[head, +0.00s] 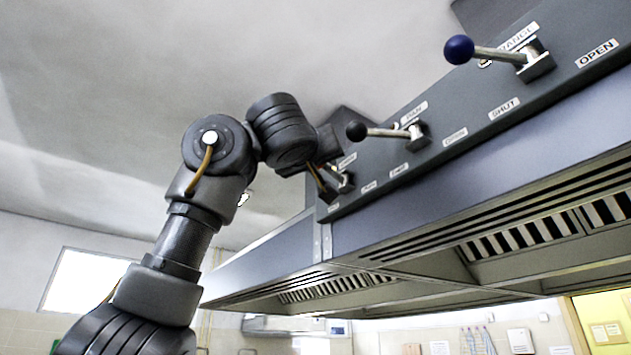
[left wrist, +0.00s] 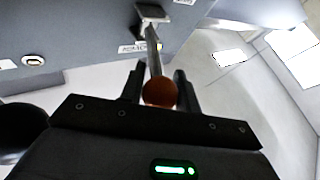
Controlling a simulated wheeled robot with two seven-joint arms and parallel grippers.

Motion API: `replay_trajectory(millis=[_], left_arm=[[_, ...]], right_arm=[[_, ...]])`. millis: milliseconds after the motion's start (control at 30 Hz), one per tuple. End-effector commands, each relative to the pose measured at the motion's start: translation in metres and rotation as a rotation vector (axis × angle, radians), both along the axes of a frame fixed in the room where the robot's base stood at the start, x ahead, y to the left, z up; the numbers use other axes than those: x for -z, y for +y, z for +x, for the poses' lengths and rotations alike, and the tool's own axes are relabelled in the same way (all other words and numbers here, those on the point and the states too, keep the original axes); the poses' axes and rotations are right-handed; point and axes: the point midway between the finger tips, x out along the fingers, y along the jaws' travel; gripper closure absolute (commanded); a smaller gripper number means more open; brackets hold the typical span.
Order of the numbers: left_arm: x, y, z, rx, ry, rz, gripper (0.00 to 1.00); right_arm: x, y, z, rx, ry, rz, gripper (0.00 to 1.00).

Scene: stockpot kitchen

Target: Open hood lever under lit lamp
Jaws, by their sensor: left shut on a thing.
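A dark panel on the hood front carries three levers. The far-right lever has a blue knob (head: 459,49), and the middle lever has a black knob (head: 356,131). The third lever (head: 345,181) is at the panel's left end, mostly hidden behind my left gripper (head: 322,182). In the left wrist view an orange-brown knob (left wrist: 160,92) sits between the two fingers, with its metal rod (left wrist: 153,50) running up to a bracket. My left gripper is shut on this knob. A round lamp (left wrist: 33,60) shows beside it; I cannot tell whether it is lit. My right gripper is not in view.
Labels line the panel, among them SHUT (head: 504,108) and OPEN (head: 597,54) near the blue-knobbed lever. The hood canopy (head: 470,180) with its vent slots juts out below the panel.

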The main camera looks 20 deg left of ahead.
Motion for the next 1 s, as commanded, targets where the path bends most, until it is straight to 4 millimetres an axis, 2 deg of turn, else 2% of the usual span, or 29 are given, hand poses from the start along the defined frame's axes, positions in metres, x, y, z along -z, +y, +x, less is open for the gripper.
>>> replay_trajectory(millis=[33,67,200,467,567,667,1000], left_arm=[[0.000,-0.002,-0.001,0.004,-0.002,0.003,1.00],[0.000,-0.002,-0.001,0.004,-0.002,0.003,0.65],[0.000,-0.001,-0.001,0.002,-0.001,0.002,0.47],[0.000,0.000,-0.001,0.001,-0.001,0.000,0.47],[0.004,-0.001,-0.006,0.002,-0.002,0.000,0.47],[0.012,-0.003,-0.017,0.003,-0.004,0.001,0.47],[0.037,-0.016,-0.076,0.004,-0.003,0.002,0.47]], right_arm=[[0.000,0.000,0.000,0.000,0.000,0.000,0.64],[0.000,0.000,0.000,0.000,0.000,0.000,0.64],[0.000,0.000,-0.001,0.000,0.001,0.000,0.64],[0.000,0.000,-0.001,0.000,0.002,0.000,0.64],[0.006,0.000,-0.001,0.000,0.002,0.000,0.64],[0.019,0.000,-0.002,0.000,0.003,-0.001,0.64],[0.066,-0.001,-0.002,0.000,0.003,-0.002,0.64]])
